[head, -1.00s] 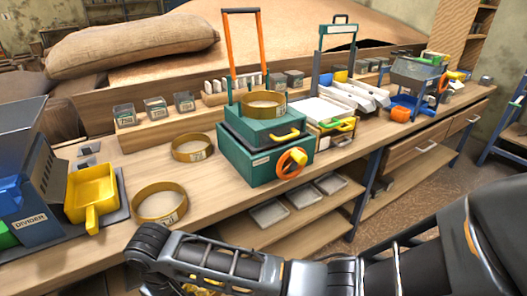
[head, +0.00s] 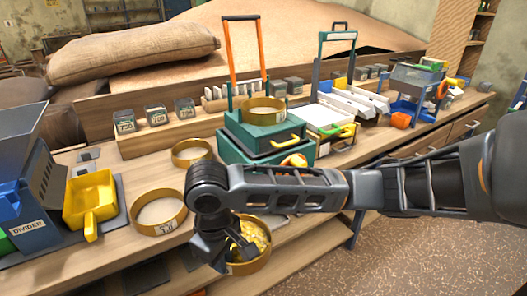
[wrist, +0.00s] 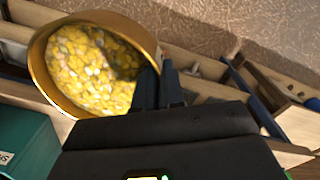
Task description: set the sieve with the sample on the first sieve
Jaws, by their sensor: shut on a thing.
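My gripper (head: 228,250) is shut on the rim of a round brass sieve (head: 262,262) full of yellow grain, the sample. It holds the sieve in the air in front of the bench edge. In the wrist view this sieve (wrist: 42,75) shows upper left, its rim at the dark fingers (wrist: 158,88). Another brass sieve (head: 263,103) sits on top of the green shaker box (head: 235,150). Two more brass rings stand on the bench, one near the front (head: 170,226) and one further back (head: 178,158). I cannot tell from labels which is first.
A blue divider (head: 40,205) with a yellow scoop (head: 92,200) stands at the left. An orange upright handle (head: 228,50) rises behind the shaker. Glass jars (head: 157,115) stand on a wooden step at the back. White trays and a green-yellow tool lie right of the shaker.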

